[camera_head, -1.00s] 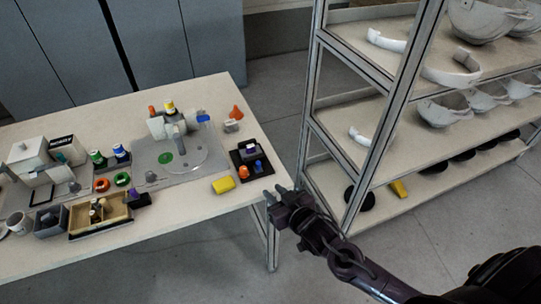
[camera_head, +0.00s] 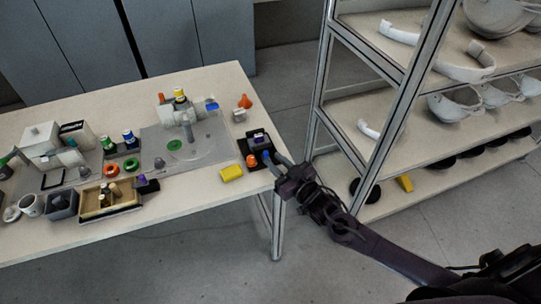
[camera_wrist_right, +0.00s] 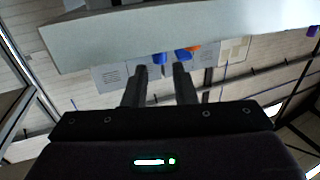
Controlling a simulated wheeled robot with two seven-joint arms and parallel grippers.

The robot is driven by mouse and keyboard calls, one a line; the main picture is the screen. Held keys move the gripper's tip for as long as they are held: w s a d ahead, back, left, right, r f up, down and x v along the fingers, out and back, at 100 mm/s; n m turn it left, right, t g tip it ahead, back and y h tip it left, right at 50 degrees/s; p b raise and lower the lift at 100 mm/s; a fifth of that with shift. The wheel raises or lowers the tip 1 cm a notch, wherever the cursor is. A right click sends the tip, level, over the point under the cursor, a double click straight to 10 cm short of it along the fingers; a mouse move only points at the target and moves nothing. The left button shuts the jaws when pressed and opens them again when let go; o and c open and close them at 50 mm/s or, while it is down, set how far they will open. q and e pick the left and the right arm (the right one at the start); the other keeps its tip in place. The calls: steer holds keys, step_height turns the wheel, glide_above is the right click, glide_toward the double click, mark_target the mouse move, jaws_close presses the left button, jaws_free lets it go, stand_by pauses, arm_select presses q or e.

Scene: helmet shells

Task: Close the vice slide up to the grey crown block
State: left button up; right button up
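A small black fixture (camera_head: 243,147), which looks like the vice, sits at the right end of the table. It carries a small pale grey block (camera_head: 258,138), perhaps the crown block, an orange piece (camera_head: 251,160) and a blue piece (camera_head: 266,156). The slide and its gap are too small to make out. My right gripper (camera_head: 277,161) is at the table's right edge, close beside the blue piece; contact cannot be told. In the right wrist view its two fingers (camera_wrist_right: 161,84) are apart with nothing between them; blue (camera_wrist_right: 183,55) and orange parts show beyond. My left gripper is not in view.
A yellow block (camera_head: 231,173) lies just left of the fixture. A metal shelf rack (camera_head: 318,90) with helmet shells stands to the right.

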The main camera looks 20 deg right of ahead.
mark_target(265, 153)
steer(key=shift+x, duration=1.5)
steer(key=shift+c, duration=0.5)
jaws_close()
